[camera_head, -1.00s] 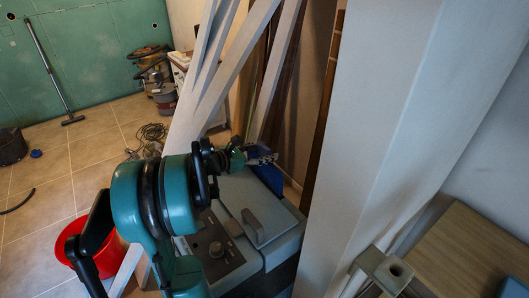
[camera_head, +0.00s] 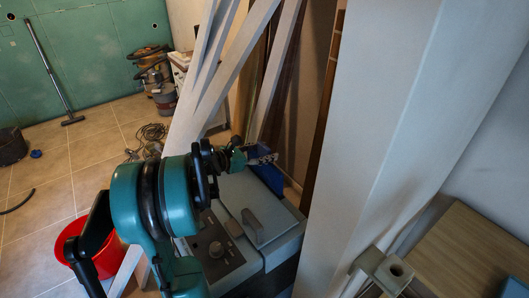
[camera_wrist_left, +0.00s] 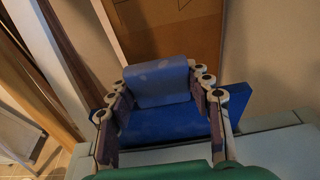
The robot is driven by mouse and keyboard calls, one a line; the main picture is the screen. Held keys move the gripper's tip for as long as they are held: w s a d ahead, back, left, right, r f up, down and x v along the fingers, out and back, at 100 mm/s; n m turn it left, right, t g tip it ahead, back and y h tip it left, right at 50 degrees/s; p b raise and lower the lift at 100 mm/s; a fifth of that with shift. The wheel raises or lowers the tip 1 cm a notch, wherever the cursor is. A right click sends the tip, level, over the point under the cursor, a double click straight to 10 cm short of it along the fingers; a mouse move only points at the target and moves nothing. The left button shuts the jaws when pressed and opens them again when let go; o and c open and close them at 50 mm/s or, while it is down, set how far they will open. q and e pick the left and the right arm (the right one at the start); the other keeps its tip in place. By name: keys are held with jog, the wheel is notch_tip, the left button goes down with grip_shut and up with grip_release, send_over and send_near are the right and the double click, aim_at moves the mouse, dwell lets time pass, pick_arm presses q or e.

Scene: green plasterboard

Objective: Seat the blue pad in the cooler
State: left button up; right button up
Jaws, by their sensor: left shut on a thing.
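The cooler is the grey box (camera_head: 240,190) with a knob and a raised handle on top, in the middle of the head view. The blue pad (camera_head: 269,178) is at its far right edge, partly hidden by the gripper. My left gripper (camera_head: 264,158) is shut on the pad. In the left wrist view, the fingers (camera_wrist_left: 160,85) stand on both sides of a lighter blue raised part, with the darker blue slab of the pad (camera_wrist_left: 165,125) behind and below. The pad is close to the grey edge; I cannot tell whether it touches it.
Pale leaning boards (camera_head: 220,75) stand just behind the cooler, and a wide pale post (camera_head: 385,120) rises close to its right. A red bucket (camera_head: 107,262) is at the left. A wooden top (camera_head: 470,255) is at the lower right. Tiled floor is open at the left.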

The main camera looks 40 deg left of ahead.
aim_at(262, 168)
pick_arm(q)
jog(key=shift+f, duration=0.1)
dwell(0.3)
jog(key=shift+f+b, duration=0.35)
jog(key=shift+b, duration=0.05)
jog(key=shift+f+b, duration=2.7)
jog(key=shift+f, duration=0.5)
jog(key=shift+f+b, duration=0.65)
jog(key=shift+f, duration=0.75)
jog(key=o, duration=1.4)
jog(key=v, duration=1.2)
